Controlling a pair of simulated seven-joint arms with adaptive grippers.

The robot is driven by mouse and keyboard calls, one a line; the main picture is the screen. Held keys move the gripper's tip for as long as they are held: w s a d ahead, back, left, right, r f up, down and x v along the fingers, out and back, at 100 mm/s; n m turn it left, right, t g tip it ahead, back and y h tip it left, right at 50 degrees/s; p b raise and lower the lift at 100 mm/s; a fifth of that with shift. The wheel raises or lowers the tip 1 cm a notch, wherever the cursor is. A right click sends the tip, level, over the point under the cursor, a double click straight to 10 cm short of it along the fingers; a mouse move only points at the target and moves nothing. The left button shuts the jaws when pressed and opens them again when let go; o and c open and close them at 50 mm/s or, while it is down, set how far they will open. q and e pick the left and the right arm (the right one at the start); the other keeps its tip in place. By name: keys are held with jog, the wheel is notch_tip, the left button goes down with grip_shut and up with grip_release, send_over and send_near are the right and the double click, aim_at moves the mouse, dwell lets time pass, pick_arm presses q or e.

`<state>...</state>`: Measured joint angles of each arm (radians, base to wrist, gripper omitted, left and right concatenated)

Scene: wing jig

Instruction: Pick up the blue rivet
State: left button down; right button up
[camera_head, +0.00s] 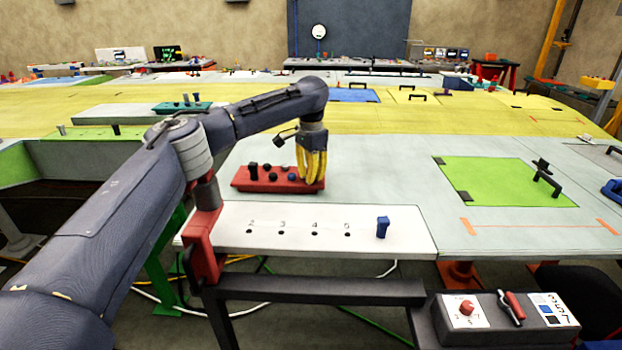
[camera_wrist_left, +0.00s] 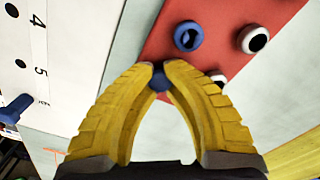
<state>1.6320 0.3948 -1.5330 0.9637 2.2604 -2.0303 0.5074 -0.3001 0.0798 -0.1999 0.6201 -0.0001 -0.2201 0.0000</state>
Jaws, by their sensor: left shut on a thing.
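My left gripper (camera_head: 313,176) is over the right end of the red block (camera_head: 243,186) on the grey table. In the left wrist view its yellow fingertips (camera_wrist_left: 160,72) are closed on a small blue rivet (camera_wrist_left: 159,81). The fingers hide most of this rivet, and I cannot tell whether it is clear of the block. My right gripper is not in view.
A white strip (camera_head: 225,240) with numbered holes lies in front. Another blue rivet (camera_head: 382,228) stands upright at its right end. A green panel (camera_head: 505,180) with black handles lies to the right. A grey control box (camera_head: 510,318) is at the lower right. The table between strip and panel is clear.

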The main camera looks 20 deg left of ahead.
pick_arm(q)
jog(key=shift+r, duration=0.1)
notch_tip(320, 180, up, 20)
dwell(0.7)
jog(key=shift+f, duration=0.2)
dwell(0.5)
